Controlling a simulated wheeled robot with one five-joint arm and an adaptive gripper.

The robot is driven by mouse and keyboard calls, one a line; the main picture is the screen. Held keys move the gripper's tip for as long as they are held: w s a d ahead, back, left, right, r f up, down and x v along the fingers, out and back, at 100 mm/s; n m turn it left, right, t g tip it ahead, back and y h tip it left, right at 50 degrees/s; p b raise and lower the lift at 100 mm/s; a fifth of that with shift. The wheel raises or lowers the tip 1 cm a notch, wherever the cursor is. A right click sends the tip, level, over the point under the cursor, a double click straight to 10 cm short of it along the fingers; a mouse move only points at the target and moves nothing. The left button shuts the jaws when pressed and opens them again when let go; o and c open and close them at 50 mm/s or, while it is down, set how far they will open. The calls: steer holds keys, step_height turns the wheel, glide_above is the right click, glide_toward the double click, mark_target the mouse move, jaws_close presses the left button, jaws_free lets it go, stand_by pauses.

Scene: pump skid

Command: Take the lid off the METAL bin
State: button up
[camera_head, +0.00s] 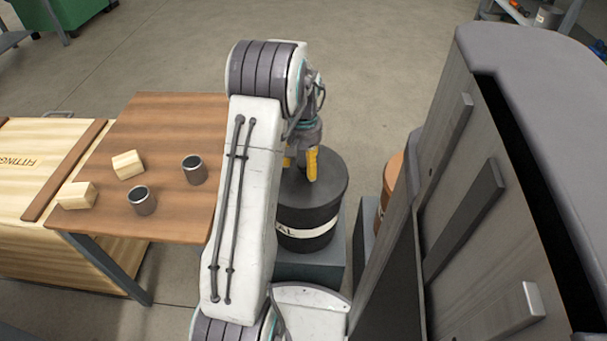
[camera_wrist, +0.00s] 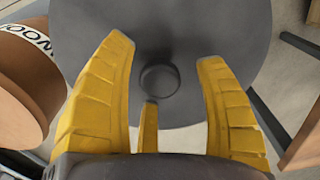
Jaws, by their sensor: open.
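The METAL bin (camera_head: 305,234) is a dark drum with a white label band reading "AL", the rest hidden by my arm. It stands on a grey block, with its dark round lid (camera_head: 331,177) on top. In the wrist view the lid (camera_wrist: 190,30) fills the middle, with a round knob (camera_wrist: 160,80) at its centre. My gripper (camera_head: 301,166) points down over the lid. Its yellow fingers also show in the wrist view (camera_wrist: 165,75), open and spread to either side of the knob. I cannot tell how high above the lid the fingertips are.
The brown WOOD bin (camera_wrist: 22,75) stands beside the METAL bin. A grey cabinet (camera_head: 480,200) rises close on the right. A wooden table (camera_head: 165,122) on the left bears two cups and two wooden blocks. A FITTINGS crate (camera_head: 30,160) is beyond it. Open floor lies behind.

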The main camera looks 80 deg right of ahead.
mark_target(306, 163)
steer(key=shift+c, duration=0.3)
jaws_close()
stand_by(0.4)
steer(key=shift+r, duration=0.2)
steer(key=r, duration=0.1)
steer(key=r+p, duration=0.1)
steer(key=r, duration=0.1)
steer(key=r+p, duration=0.1)
steer(key=shift+s+r, duration=0.25)
steer(key=shift+s, duration=0.1)
steer(key=s+r+p, duration=0.3)
steer(key=s+r, duration=0.3)
steer(key=s, duration=0.5)
steer(key=shift+a, duration=0.45)
